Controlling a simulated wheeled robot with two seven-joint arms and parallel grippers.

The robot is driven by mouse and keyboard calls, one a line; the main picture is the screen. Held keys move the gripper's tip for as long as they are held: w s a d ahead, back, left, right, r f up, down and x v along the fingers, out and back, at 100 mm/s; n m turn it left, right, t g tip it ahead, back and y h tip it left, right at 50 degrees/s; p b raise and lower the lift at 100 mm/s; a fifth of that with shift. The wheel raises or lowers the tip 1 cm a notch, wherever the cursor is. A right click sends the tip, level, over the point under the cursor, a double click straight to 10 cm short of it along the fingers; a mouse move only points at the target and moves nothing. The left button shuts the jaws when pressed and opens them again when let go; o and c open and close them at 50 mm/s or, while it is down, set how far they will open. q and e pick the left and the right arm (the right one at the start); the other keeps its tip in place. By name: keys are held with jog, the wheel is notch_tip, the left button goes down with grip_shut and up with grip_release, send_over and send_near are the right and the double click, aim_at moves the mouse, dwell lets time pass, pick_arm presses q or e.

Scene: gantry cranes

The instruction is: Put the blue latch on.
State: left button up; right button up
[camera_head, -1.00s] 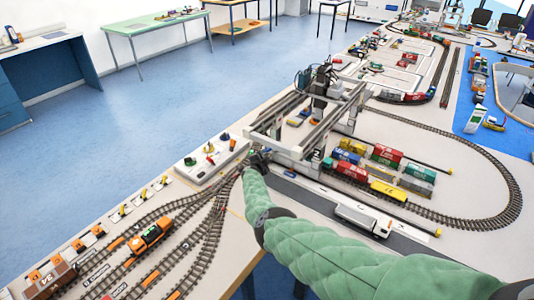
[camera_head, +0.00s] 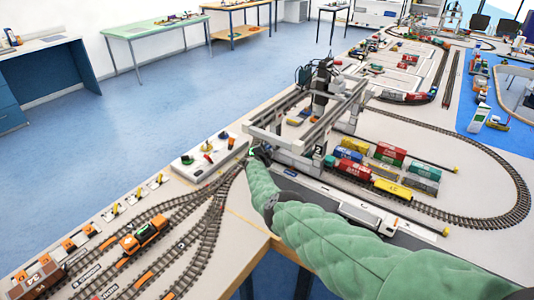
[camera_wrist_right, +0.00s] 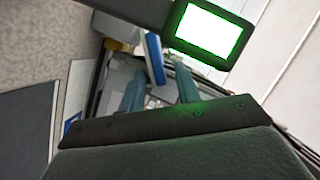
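In the right wrist view a blue latch (camera_wrist_right: 155,59), a narrow blue bar with a pale edge, stands tilted just beyond my fingertips. My right gripper (camera_wrist_right: 160,72) has its two teal fingers apart, with a gap between them in line with the latch; I cannot tell whether either finger touches it. In the head view my right gripper (camera_head: 262,153) is small and dark, at the near left foot of the gantry crane (camera_head: 286,140). The latch cannot be made out there. My left gripper is not in view.
A lit green-white screen (camera_wrist_right: 208,33) is close to the fingers. A lever box (camera_head: 205,158) stands left of the crane. A white truck (camera_head: 367,218), rail tracks and container wagons (camera_head: 350,170) lie to the right. An orange locomotive (camera_head: 146,235) stands at the lower left.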

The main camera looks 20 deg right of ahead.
dwell(0.3)
grip_shut()
jog(key=shift+f, duration=0.1)
